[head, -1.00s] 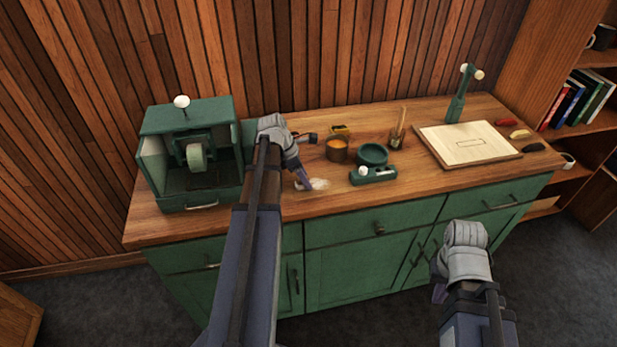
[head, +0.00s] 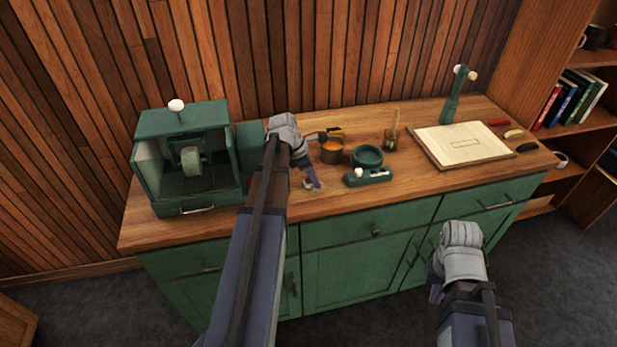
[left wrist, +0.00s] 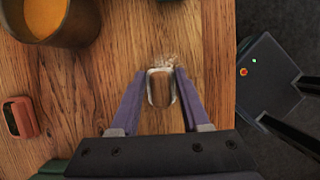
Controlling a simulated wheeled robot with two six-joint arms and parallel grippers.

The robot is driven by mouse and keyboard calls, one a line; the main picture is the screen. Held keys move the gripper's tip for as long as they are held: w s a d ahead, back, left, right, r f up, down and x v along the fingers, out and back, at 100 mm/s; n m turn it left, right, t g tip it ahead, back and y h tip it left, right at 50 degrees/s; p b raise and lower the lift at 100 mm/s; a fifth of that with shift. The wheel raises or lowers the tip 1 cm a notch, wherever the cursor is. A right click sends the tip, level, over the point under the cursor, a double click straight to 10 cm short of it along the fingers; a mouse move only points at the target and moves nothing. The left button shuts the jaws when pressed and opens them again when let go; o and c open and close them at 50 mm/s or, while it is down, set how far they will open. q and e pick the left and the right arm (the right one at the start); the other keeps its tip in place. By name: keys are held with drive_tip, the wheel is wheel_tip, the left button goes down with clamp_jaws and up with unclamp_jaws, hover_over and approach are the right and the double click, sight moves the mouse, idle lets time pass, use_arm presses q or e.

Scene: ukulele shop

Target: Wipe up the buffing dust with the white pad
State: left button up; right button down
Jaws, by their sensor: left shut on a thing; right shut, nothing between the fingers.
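The white pad (left wrist: 160,88) shows in the left wrist view as a small block with a brown top and a white rim. My left gripper (head: 314,185), also in the left wrist view (left wrist: 160,91), is shut on it, one purple finger on each side, at the worktop near its front edge. A faint pale patch of buffing dust (left wrist: 166,61) lies just beyond the pad in that view. In the head view the pad is mostly hidden by the fingers. My right gripper (head: 436,292) is shut and empty, in front of the cabinet.
The wooden worktop (head: 270,203) holds a green buffing machine (head: 187,155) on the left. An orange-filled pot (head: 332,152), a green bowl (head: 367,157) and a green tool (head: 368,177) stand close to the right of my left gripper. A pale board (head: 458,143) lies further right.

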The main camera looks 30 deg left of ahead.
sight(304, 185)
use_arm(q)
drive_tip(key=shift+w+d, duration=0.1)
drive_tip(key=shift+w+d, duration=1.4)
drive_tip(key=shift+s+a, duration=0.1)
drive_tip(key=shift+s, duration=0.05)
drive_tip(key=shift+s+a, duration=0.15)
drive_tip(key=shift+a, duration=0.05)
drive_tip(key=shift+s+a, duration=1.25)
drive_tip(key=shift+s+a+f, duration=0.1)
drive_tip(key=shift+s+a, duration=1.3)
drive_tip(key=shift+s, duration=0.1)
